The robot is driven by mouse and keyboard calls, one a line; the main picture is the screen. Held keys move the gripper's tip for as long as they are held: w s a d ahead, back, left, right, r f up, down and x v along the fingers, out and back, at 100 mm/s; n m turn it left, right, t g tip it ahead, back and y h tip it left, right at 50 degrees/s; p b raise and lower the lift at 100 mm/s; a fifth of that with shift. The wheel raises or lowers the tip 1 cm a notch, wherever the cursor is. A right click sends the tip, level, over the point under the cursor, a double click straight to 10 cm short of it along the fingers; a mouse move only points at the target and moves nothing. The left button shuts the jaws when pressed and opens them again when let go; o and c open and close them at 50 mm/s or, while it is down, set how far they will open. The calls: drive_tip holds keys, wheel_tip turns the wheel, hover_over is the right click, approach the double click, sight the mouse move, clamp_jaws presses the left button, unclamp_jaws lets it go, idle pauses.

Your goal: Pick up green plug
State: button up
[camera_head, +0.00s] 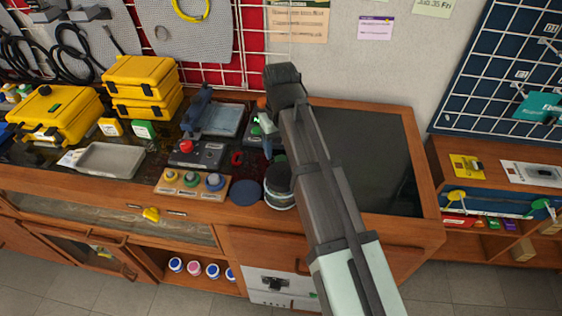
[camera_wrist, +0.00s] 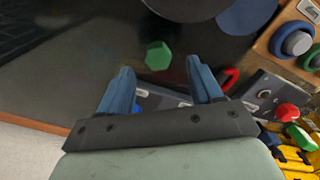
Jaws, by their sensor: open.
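A green hexagonal piece (camera_wrist: 158,56), which looks like the green plug, lies on the dark bench top in the wrist view. It sits just beyond my fingertips and slightly left of midway between them. In the head view, a small green patch (camera_head: 281,158) that seems to be the same plug shows behind a round dark-topped jar (camera_head: 280,186), partly hidden by my arm. My gripper (camera_wrist: 164,76) points down with its two blue fingers apart and nothing between them. In the head view, my gripper (camera_head: 267,150) is just left of the green patch.
A dark blue disc (camera_head: 243,192) lies left of the jar. A red ring (camera_wrist: 231,79) lies close to one finger. A grey box with a red button (camera_head: 196,154) and a wooden block of knobs (camera_head: 192,184) stand nearby. The dark panel at right (camera_head: 372,160) is clear.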

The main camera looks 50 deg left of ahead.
sight(280, 158)
drive_tip(key=shift+w+a+f, duration=0.1)
drive_tip(key=shift+a+f, duration=0.05)
drive_tip(key=shift+f, duration=1.2)
drive_tip(key=shift+w+a+f, duration=0.1)
drive_tip(key=shift+a+f, duration=0.05)
drive_tip(key=shift+f, duration=1.15)
drive_tip(key=c, duration=1.1)
drive_tip(key=shift+r, duration=0.1)
